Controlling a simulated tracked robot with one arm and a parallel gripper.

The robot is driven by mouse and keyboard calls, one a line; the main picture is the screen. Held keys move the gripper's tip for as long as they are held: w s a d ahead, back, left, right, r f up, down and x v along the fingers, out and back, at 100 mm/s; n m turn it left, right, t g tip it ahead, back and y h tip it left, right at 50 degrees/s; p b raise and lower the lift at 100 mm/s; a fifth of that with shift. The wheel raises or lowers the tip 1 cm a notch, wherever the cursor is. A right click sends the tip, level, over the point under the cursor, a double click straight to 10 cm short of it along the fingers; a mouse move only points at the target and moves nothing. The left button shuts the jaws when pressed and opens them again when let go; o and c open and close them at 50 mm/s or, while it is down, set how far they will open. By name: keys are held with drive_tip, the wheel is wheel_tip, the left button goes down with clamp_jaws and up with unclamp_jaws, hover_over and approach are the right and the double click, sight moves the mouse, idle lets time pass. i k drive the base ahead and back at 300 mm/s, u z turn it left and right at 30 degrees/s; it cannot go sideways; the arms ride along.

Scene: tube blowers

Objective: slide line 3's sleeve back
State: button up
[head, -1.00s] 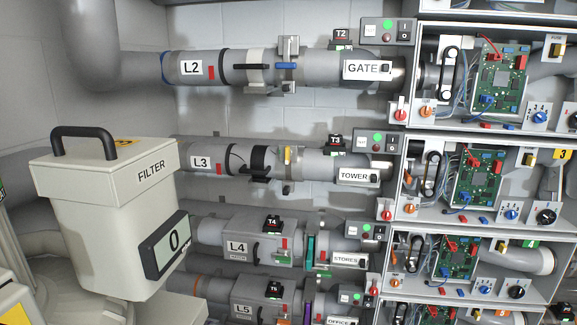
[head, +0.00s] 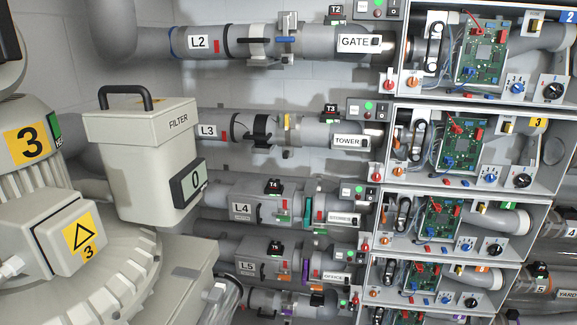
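The line 3 tube (head: 300,129) runs level across the middle, labelled L3 at its left and TOWER at its right. A dark sleeve or band with a black handle (head: 263,130) sits around it, right of a red mark (head: 223,132). A yellow piece (head: 287,121) is on the tube just right of the band. I cannot tell from here whether any gap in the tube is open. The left end of the tube is partly hidden by the filter unit (head: 142,160). My gripper is not in view.
A blower marked 3 (head: 75,200) and the filter fill the left side. The L2 tube (head: 205,43) runs above, the L4 tube (head: 245,208) and L5 tube below. Open control boxes with circuit boards (head: 458,140) stand on the right. Open space lies before the tubes.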

sight(290, 139)
drive_tip(key=k, duration=0.65)
drive_tip(key=z, duration=2.1)
drive_tip(key=i, duration=1.2)
drive_tip(key=u, duration=2.95)
drive_tip(key=i, duration=0.55)
